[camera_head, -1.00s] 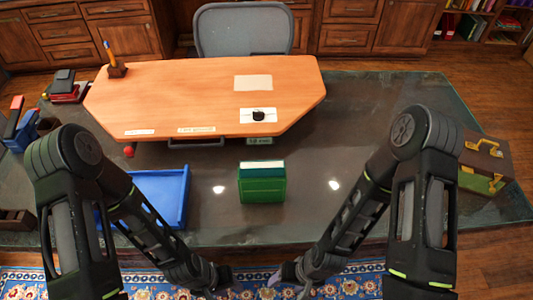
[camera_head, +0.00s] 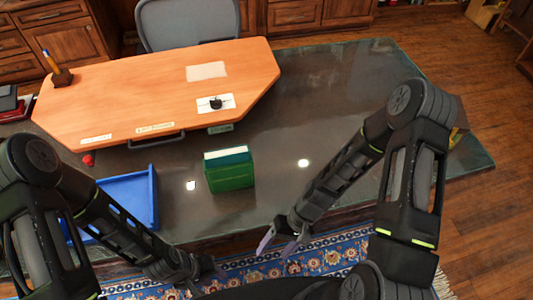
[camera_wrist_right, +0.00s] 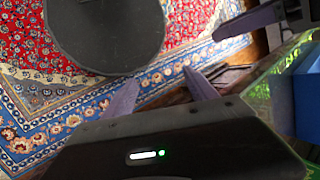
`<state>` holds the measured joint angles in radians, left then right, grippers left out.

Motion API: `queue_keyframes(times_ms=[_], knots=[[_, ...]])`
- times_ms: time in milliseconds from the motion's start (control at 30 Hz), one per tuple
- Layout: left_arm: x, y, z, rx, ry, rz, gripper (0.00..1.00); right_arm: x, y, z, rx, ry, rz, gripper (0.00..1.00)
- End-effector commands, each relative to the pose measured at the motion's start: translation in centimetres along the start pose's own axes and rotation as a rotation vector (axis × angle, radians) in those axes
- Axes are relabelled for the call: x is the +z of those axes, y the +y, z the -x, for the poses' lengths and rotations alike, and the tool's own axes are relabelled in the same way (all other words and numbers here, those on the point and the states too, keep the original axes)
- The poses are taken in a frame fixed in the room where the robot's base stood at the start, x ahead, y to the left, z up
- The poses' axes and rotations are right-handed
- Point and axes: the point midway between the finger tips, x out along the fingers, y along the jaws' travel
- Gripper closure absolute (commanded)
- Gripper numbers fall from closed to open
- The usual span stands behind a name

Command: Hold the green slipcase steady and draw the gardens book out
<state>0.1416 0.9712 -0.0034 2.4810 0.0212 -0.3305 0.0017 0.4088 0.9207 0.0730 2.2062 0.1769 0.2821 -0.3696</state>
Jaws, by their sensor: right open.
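The green slipcase (camera_head: 231,178) stands upright on the dark glossy desk, in the middle of the head view. The top of a book with white page edges and a teal-green cover (camera_head: 226,153) shows in it; I cannot read its title. My right gripper (camera_head: 283,243) is open and empty, at the desk's front edge, to the right of and nearer than the slipcase. Its spread purple fingers show in the right wrist view (camera_wrist_right: 160,92). My left gripper (camera_head: 215,268) is below the front edge, apart from the slipcase; its opening is unclear.
A blue tray (camera_head: 151,172) lies left of the slipcase, partly behind my left arm. An orange-brown raised board (camera_head: 150,85) with labels stands behind. The desk right of the slipcase is clear. A patterned rug (camera_head: 330,258) covers the floor in front.

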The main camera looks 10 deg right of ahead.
Motion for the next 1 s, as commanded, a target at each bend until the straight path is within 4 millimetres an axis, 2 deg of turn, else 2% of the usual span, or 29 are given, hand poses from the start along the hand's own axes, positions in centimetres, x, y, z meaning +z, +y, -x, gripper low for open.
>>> queue_keyframes(times_ms=[33,167,267,300,367,500,700,833,1000], knots=[[0.0,0.0,-0.1,0.0,0.0,0.0,0.64,-1.0,0.3,1.3,-0.057,-0.019,-0.001,0.34],[0.0,-0.1,-0.2,0.0,0.0,0.0,0.64,-2.8,0.2,5.5,-0.241,-0.066,0.044,0.34],[0.0,-0.1,-0.3,0.0,0.0,0.0,0.64,-4.0,0.3,9.9,-0.403,-0.064,0.105,0.34],[0.0,-0.1,-0.3,0.0,0.0,0.0,0.64,-4.4,0.4,11.9,-0.47,-0.052,0.138,0.34],[0.0,-0.1,-0.3,0.0,0.0,0.0,0.64,-5.5,0.1,14.7,-0.579,-0.009,0.258,0.34],[0.0,-0.1,-0.3,0.0,0.0,0.0,0.64,-9.3,-3.3,15.3,-0.705,0.148,0.695,0.34],[0.0,-0.1,-0.3,0.0,0.0,0.0,0.64,-14.4,-6.7,17.0,-0.796,0.488,1.237,0.34],[0.0,-0.1,-0.3,0.0,0.0,0.0,0.64,-16.6,-7.9,18.4,-0.8,0.703,1.478,0.34],[0.0,-0.1,-0.3,0.0,0.0,0.0,0.64,-18.2,-8.5,19.6,-0.774,0.878,1.642,0.34]])
